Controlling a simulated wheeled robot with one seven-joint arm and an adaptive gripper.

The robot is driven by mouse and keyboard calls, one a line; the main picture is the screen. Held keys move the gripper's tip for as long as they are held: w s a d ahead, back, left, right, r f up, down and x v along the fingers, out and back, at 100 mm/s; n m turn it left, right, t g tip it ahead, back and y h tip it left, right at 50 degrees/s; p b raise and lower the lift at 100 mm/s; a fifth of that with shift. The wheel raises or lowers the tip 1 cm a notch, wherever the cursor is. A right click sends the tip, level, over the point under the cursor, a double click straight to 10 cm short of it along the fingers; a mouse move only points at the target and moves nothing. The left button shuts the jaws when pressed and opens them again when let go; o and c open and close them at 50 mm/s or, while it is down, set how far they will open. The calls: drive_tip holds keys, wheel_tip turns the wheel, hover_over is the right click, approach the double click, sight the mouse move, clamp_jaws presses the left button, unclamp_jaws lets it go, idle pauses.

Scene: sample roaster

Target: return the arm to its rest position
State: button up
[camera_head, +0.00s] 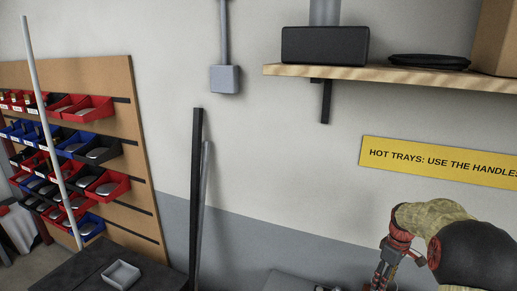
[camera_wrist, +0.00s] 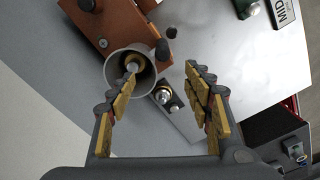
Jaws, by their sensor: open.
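My arm (camera_head: 435,225), with a mottled tan link and a black joint, shows at the lower right in the head view. My gripper (camera_head: 384,272) hangs at its left end, partly cut off by the bottom edge. In the wrist view my gripper (camera_wrist: 160,72) has its two yellow-padded fingers well apart, with nothing held between them. Beyond the fingertips is a round grey metal cup or funnel (camera_wrist: 113,68) with a brass-coloured part inside. Its distance from the fingers is hard to tell.
The wrist view shows a reddish-brown block (camera_wrist: 98,22) and a metal plate (camera_wrist: 225,45). In the head view, a wooden shelf (camera_head: 390,75) and yellow sign (camera_head: 440,162) are on the wall. A dark post (camera_head: 195,190), bin rack (camera_head: 140,150) and small tray (camera_head: 121,274) stand left.

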drive_tip(key=s+a+r+m+t+b, duration=0.2)
drive_tip(key=s+a+r+b, duration=0.1)
drive_tip(key=s+a, duration=0.6)
drive_tip(key=s+a+r+m+t+b, duration=0.1)
drive_tip(key=s+a+r+m+b, duration=0.1)
drive_tip(key=s+a, duration=0.7)
drive_tip(key=s+a+r+m+t+b, duration=0.2)
drive_tip(key=s+a+r+b, duration=0.2)
drive_tip(key=s+a, duration=0.5)
drive_tip(key=s+r, duration=0.1)
drive_tip(key=s, duration=0.2)
drive_tip(key=shift+r+t, duration=0.3)
drive_tip(key=shift+r, duration=0.1)
